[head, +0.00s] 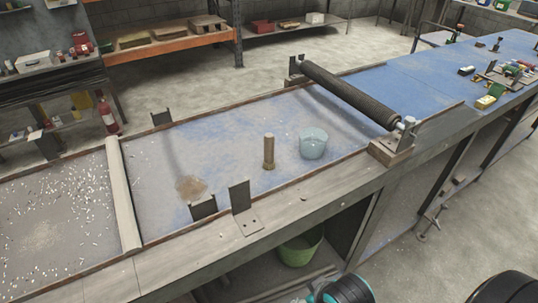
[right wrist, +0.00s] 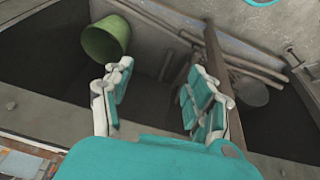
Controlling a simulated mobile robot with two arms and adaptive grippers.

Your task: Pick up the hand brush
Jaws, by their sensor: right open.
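My left gripper is not in view.
A pale translucent bucket (head: 313,143) stands right of the cylinder. A dark roller (head: 348,94) spans the table. Metal brackets (head: 243,206) stand on the near edge. The green bucket also shows beneath the table in the head view (head: 300,248). Tools lie at the far right.

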